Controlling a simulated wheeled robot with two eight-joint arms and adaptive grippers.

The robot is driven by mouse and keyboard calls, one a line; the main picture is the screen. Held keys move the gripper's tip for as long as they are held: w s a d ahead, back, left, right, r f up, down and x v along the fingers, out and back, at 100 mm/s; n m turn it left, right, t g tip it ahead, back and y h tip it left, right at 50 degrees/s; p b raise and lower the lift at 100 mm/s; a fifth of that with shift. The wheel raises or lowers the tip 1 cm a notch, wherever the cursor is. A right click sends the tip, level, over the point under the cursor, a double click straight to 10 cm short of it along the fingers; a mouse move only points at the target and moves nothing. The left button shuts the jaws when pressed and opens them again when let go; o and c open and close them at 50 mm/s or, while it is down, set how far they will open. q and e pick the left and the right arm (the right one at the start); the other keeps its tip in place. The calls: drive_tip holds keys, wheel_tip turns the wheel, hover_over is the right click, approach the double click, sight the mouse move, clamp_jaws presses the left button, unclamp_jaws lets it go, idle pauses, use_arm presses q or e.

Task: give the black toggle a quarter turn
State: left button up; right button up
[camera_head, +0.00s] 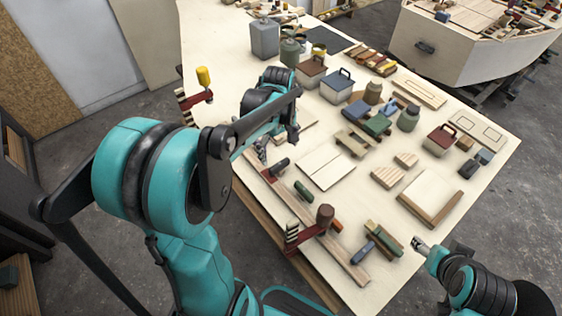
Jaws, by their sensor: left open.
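A small dark piece (280,166) lies at the near left part of the table, by a long wooden strip; it may be the black toggle, but it is too small to be sure. My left gripper (277,143) is open over the table's left part, just above and beside this piece in the picture. I see nothing between its fingers, and my own forearm hides part of the table behind it. My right gripper (420,243) is low at the right, by the table's near right edge; its jaws are too small to read.
The plywood table (345,215) holds a red clamp (306,236), a pale board (326,170), a wooden box (430,197) and several small cases and jars. A wooden hull (455,55) with a black fitting (425,47) stands behind at the right.

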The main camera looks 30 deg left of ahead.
sight(279, 164)
use_arm(q)
wheel_tip(279, 164, down, 6)
drive_tip(key=shift+f+b, duration=0.15)
drive_tip(key=shift+b, duration=0.8)
drive_tip(key=c, duration=1.2)
